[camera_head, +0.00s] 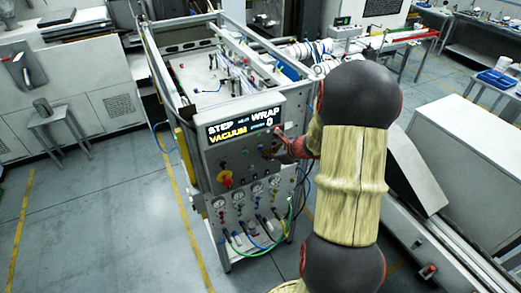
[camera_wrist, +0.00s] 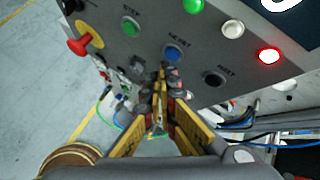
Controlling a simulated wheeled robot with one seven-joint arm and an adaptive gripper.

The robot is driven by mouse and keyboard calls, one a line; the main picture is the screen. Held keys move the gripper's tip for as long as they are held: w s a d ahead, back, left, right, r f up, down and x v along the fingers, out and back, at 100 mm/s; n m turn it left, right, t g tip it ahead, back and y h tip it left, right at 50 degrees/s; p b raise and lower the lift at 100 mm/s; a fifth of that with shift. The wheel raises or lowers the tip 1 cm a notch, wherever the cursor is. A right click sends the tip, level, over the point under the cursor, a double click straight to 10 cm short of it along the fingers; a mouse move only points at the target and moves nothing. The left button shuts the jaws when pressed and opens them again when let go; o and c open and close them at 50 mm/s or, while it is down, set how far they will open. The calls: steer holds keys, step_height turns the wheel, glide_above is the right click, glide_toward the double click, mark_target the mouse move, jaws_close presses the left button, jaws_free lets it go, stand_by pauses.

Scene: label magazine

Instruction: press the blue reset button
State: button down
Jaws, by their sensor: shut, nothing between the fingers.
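The blue reset button (camera_wrist: 172,53) is on the grey control panel (camera_wrist: 110,28), under a label that reads RESET, in the wrist view. My gripper (camera_wrist: 161,72) is shut and empty, with its fingertips just below the blue button in the picture. I cannot tell whether the tips touch the panel or the button. In the head view my gripper (camera_head: 270,153) is at the right part of the panel face (camera_head: 215,158), below the lit display (camera_head: 243,124). The blue button cannot be made out there.
Around the blue button are a green button (camera_wrist: 130,27), a black button (camera_wrist: 213,78), a white button (camera_wrist: 232,29), a lit red button (camera_wrist: 269,56) and a red knob on yellow (camera_wrist: 80,45). Gauges and hoses (camera_head: 245,235) are below the panel.

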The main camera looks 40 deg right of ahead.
steer(key=shift+w+d, duration=0.1)
steer(key=shift+w, duration=0.2)
steer(key=shift+w, duration=0.4)
stand_by(0.6)
steer(key=shift+s, duration=0.15)
stand_by(0.3)
steer(key=shift+s+b, duration=0.45)
steer(key=shift+s, duration=0.2)
steer(key=s, duration=0.1)
steer(key=s+a, duration=0.1)
steer(key=s, duration=0.1)
steer(key=s+b, duration=0.1)
steer(key=s, duration=0.1)
steer(key=shift+a, duration=0.25)
steer(key=shift+w, duration=0.1)
stand_by(0.7)
